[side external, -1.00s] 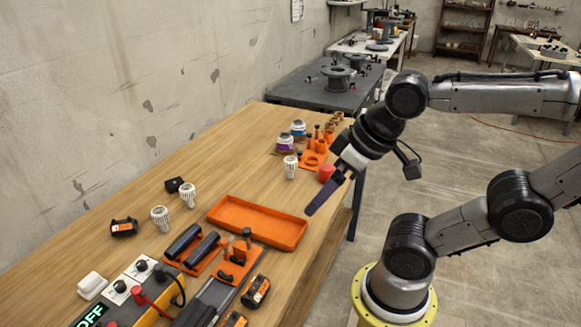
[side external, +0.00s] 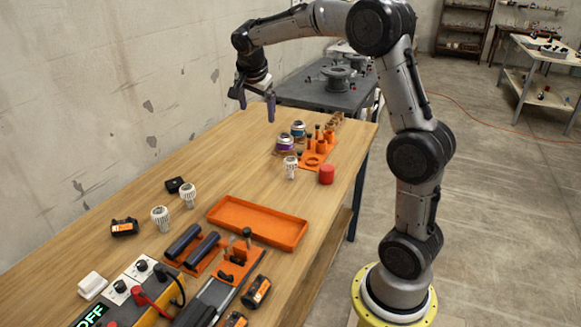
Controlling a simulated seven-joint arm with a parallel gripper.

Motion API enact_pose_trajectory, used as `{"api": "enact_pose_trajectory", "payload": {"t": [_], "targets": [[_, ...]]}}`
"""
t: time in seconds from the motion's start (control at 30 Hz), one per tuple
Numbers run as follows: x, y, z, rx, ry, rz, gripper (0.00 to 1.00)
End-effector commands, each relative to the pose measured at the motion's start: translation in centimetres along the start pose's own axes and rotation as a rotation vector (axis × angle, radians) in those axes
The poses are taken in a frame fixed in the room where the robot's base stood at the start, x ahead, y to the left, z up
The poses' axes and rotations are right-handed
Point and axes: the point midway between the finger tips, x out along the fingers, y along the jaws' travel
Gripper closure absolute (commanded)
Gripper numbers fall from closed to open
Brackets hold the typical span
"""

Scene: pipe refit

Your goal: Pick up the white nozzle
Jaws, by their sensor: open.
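My gripper (side external: 256,108) is open and empty, its two purple fingers pointing down over the far left part of the wooden table. No thing is certain to be the white nozzle. Three white, ribbed, bulb-like pieces stand upright on the table: one near the middle (side external: 290,167), to the right of and nearer than my gripper, and two at the left, (side external: 188,195) and (side external: 160,218). A small white block (side external: 92,285) lies at the near left. My gripper is apart from all of them.
An empty orange tray (side external: 257,224) lies mid-table. A red cylinder (side external: 327,174), purple-and-white jars (side external: 285,145) and an orange holder (side external: 314,160) stand beyond it. Orange and black tools and a control box crowd the near end. The table's far left is clear.

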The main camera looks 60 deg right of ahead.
Motion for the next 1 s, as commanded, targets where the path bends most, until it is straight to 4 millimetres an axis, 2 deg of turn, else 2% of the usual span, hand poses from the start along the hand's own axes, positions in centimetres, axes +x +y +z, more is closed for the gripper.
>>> {"api": "enact_pose_trajectory", "payload": {"t": [0.03,0.1,0.2,0.33,0.4,0.5,0.63,0.8,1.0], "targets": [[3.2,-0.4,-1.1,0.038,0.010,0.048,0.05],[7.1,-0.4,-2.4,0.078,0.023,0.103,0.05],[12.2,0.3,-3.6,0.098,0.028,0.177,0.05],[17.2,2.3,-4.2,0.113,0.015,0.260,0.05],[18.9,3.5,-4.2,0.118,0.004,0.296,0.05],[20.2,4.5,-4.4,0.126,-0.002,0.320,0.05],[21.6,5.1,-4.6,0.130,-0.001,0.323,0.05],[24.7,6.1,-4.5,0.130,-0.002,0.322,0.05],[27.4,6.9,-4.4,0.129,-0.001,0.319,0.05]]}}
